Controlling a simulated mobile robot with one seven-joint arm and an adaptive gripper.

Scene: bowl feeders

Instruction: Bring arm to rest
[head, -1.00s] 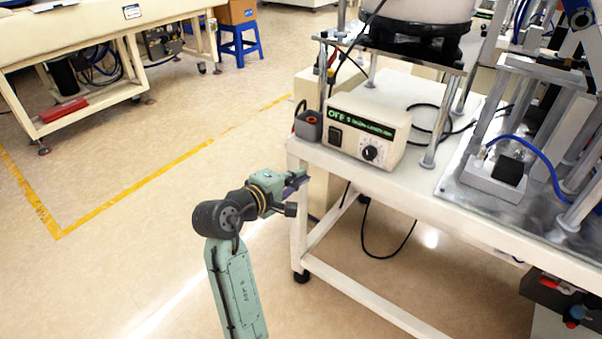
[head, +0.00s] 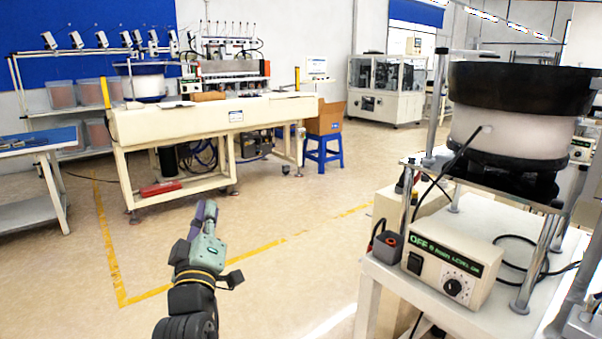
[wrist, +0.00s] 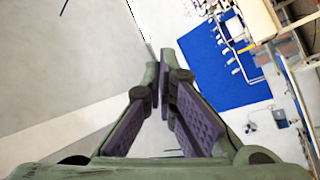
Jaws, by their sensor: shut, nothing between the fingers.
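My gripper (head: 204,217) is at the lower left of the head view, pointing up and away over open floor. It holds nothing. In the wrist view my gripper (wrist: 163,85) shows its two purple-padded fingers with their tips close together and nothing between them. It is clear of the white bench (head: 440,308) on the right and of the long table at the back.
A bowl feeder (head: 510,135) and a controller box (head: 452,270) reading OFF stand on the white bench. A long work table (head: 215,117), a blue stool (head: 322,150) and a side table (head: 30,208) stand farther back. The floor (head: 260,215) between them is clear.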

